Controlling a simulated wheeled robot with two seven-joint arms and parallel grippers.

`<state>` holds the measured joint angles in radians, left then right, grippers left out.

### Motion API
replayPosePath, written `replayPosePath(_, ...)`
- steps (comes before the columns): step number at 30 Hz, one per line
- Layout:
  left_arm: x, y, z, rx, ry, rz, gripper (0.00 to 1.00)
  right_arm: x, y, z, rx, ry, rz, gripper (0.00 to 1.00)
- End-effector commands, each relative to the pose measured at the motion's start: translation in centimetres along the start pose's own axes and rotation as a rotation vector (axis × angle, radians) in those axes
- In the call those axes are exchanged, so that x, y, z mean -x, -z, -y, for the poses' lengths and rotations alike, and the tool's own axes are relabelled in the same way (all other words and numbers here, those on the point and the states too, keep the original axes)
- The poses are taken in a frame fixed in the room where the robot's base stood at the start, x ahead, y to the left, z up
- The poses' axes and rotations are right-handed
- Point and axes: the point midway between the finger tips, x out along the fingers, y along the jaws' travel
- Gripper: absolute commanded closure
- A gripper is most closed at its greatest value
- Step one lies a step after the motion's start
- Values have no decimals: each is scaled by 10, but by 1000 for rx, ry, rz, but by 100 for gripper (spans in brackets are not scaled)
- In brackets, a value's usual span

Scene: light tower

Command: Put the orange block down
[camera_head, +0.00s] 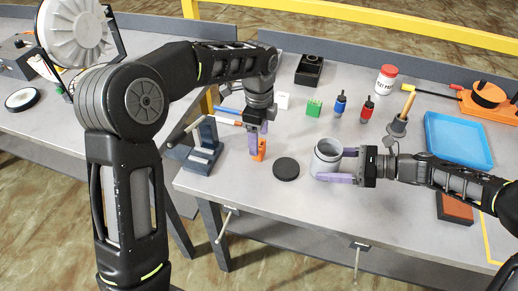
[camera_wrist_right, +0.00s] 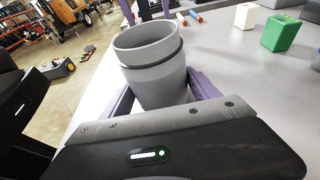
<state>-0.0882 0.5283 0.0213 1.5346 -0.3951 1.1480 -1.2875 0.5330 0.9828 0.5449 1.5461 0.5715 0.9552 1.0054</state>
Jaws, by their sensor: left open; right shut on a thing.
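The orange block (camera_head: 261,152) is on the grey table at the front, left of the round black disc. My left gripper (camera_head: 254,143) points down right at the block, with a purple finger beside it. Its jaws are open; whether a finger still touches the block I cannot tell. My right gripper (camera_head: 337,164) comes in from the right and is shut on a grey cup (camera_head: 325,156), one purple finger on each side. The cup also shows in the right wrist view (camera_wrist_right: 152,72), open end up and slightly tilted.
The black disc (camera_head: 286,169) lies between block and cup. A grey-blue stand (camera_head: 203,158) is left of the block, with pens (camera_head: 228,121) above it. A green block (camera_head: 314,107), small bottles (camera_head: 340,103) and a blue tray (camera_head: 458,141) are further back and right.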

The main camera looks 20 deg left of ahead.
Motion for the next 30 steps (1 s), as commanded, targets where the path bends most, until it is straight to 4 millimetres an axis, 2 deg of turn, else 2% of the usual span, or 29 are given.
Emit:
replayPosePath(12, -49, 0, 3, 0, -2, 1, 33, 0, 0, 0, 0, 0, 1, 53)
replayPosePath(30, -51, 0, 3, 0, 0, 0, 33, 0, 0, 0, 0, 0, 1, 53)
